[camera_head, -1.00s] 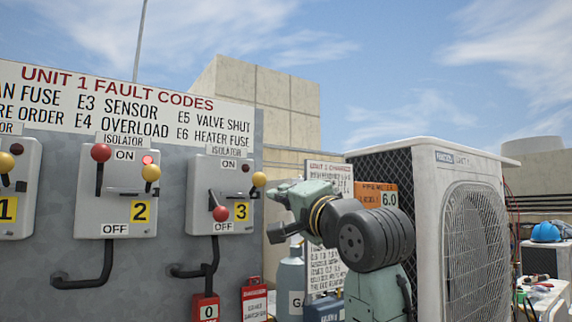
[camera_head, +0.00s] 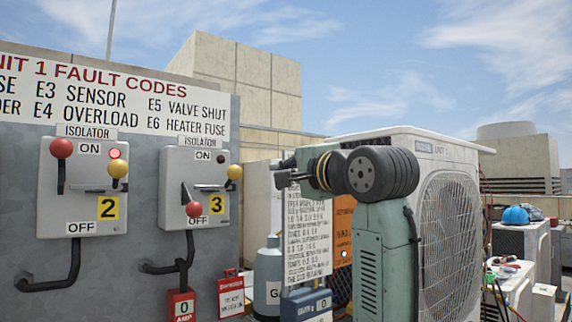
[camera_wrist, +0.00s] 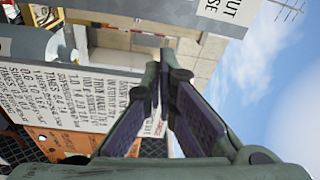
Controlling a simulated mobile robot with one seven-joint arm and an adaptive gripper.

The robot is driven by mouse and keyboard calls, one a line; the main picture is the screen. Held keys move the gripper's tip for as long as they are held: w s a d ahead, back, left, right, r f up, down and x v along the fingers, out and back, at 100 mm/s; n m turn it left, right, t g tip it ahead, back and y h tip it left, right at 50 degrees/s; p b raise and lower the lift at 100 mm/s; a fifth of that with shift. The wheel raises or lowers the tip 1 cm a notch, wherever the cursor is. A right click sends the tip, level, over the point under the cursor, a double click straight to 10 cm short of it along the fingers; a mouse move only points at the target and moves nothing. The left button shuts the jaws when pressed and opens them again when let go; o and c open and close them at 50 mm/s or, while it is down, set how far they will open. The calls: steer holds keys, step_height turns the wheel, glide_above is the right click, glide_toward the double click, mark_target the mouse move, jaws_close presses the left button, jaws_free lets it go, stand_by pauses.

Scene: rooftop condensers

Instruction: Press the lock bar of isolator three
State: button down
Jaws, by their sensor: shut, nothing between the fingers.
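Isolator three (camera_head: 170,205) is a pale grey box on the grey panel, with a yellow 3 label. Its red-ball lever (camera_head: 194,209) points down beside the OFF label. A thin bar (camera_head: 207,187), seemingly the lock bar, crosses the front above the 3 label. A yellow ball (camera_head: 234,172) is at the box's right edge. Its lamp (camera_head: 220,158) is dark. My gripper (camera_head: 283,176) is to the right of the box, clear of it, pointing left. In the wrist view its fingers (camera_wrist: 165,78) are together and empty. I cannot make out isolator three there.
Isolator two (camera_head: 57,205) is left of it, its red-ball lever up by ON and its lamp lit red. Black conduits run below. A gas cylinder (camera_head: 268,275), a white text sign (camera_head: 307,235) and the condenser unit (camera_head: 440,150) stand right of the panel.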

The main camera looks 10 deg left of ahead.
steer(key=w+a+p, duration=0.1)
steer(key=a+p, duration=0.2)
steer(key=a, duration=0.3)
steer(key=shift+f, duration=0.2)
steer(key=shift+a, duration=0.1)
